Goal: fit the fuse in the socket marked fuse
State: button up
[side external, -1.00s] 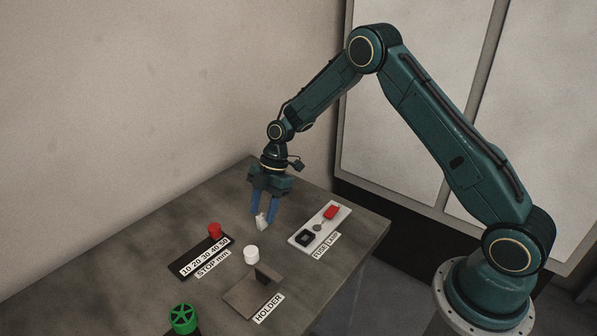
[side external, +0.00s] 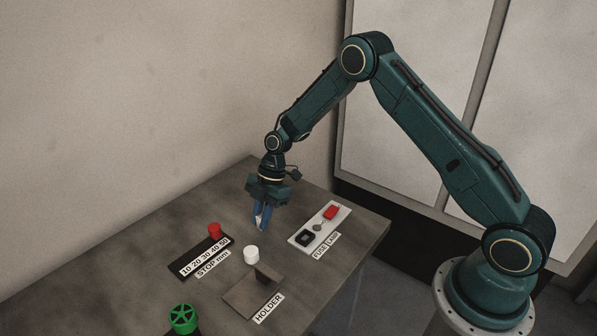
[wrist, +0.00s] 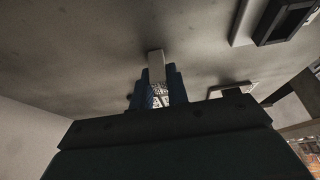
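The fuse is a small pale block (side external: 259,221) between the blue fingers of my gripper (side external: 262,220), which are closed on it. In the wrist view the fuse (wrist: 156,66) sticks out past the fingertips (wrist: 159,88). The fingers hide part of it, and I cannot tell whether it touches the table. The socket is a black square block (side external: 305,238) on a white plate (side external: 319,228), beside the label FUSE, to the right of my gripper. The socket (wrist: 285,20) also shows at the top right of the wrist view.
The plate also carries a red part (side external: 331,212) near the label LAMP and a small grey disc. A dark timer strip (side external: 201,256) with a red knob (side external: 214,230), a white cylinder (side external: 251,254), a brown holder (side external: 250,296) and a green wheel (side external: 183,318) stand nearer. The table between gripper and plate is clear.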

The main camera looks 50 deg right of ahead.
jog(key=shift+r, duration=0.1)
grip_shut()
notch_tip(320, 180, up, 20)
dwell(0.6)
jog(key=shift+a+f, duration=0.1)
jog(key=shift+f, duration=0.1)
dwell(0.4)
jog(key=m+t+h, duration=0.2)
jog(key=m+t, duration=0.2)
jog(key=m, duration=0.7)
send_over(268, 232)
notch_tip(268, 232, down, 6)
jog(key=s+d+f+m+h, duration=0.2)
jog(key=s+d+m, duration=0.2)
jog(key=m, duration=0.3)
jog(key=w+a+r, duration=0.2)
jog(key=a+r, duration=0.2)
jog(key=a, duration=0.7)
jog(key=w+a+r, duration=0.2)
jog(key=a+r, duration=0.2)
jog(key=a, duration=0.6)
jog(key=shift+w+a+r, duration=0.25)
jog(key=shift+w+a, duration=0.1)
jog(key=shift+a, duration=0.05)
